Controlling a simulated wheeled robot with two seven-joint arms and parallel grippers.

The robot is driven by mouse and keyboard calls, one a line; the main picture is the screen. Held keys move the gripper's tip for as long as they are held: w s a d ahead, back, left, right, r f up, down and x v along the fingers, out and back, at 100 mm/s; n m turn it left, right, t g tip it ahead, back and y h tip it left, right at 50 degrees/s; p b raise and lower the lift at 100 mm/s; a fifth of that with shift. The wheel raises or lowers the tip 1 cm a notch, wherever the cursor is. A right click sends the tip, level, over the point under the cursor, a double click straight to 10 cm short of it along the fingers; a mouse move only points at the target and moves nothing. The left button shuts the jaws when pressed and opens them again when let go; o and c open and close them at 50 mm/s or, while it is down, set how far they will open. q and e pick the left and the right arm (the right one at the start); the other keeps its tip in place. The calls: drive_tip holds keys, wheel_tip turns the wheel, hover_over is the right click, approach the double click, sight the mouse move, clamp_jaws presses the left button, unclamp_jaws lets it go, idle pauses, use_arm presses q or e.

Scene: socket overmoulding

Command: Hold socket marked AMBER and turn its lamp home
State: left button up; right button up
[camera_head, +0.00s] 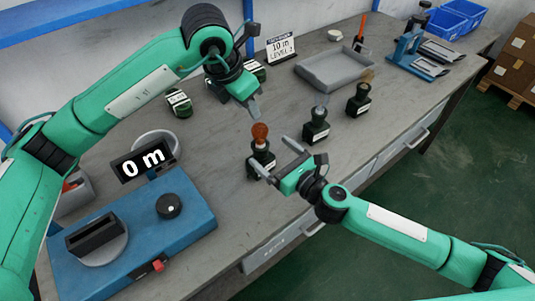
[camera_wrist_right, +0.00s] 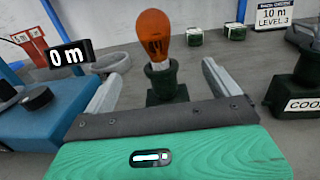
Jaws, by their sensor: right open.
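An orange lamp (camera_head: 260,133) stands upright in a dark socket (camera_head: 262,157) on the bench; its label is not readable. In the right wrist view the same lamp (camera_wrist_right: 154,38) sits on its dark socket (camera_wrist_right: 167,84). My right gripper (camera_head: 272,157) is open, low by this socket. In its wrist view the fingers (camera_wrist_right: 163,82) lie left and right of the socket, with visible gaps. My left gripper (camera_head: 254,106) is above and behind the lamp, apart from it; its jaw opening is unclear.
A socket with a greyish lamp (camera_head: 317,122) and one with a brownish lamp (camera_head: 359,98) stand to the right. A blue tester (camera_head: 185,200) with a "0 m" display (camera_head: 143,160) is left. A grey tray (camera_head: 335,72) and several small labelled blocks (camera_head: 179,102) lie behind.

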sight(256, 157)
wheel_tip(256, 157, down, 6)
drive_tip(key=shift+f, duration=0.95)
drive_tip(key=x, duration=0.7)
drive_tip(key=shift+w+a+r, duration=0.1)
drive_tip(key=shift+w+a, duration=0.05)
drive_tip(key=shift+w, duration=0.05)
drive_tip(key=shift+c, duration=0.4)
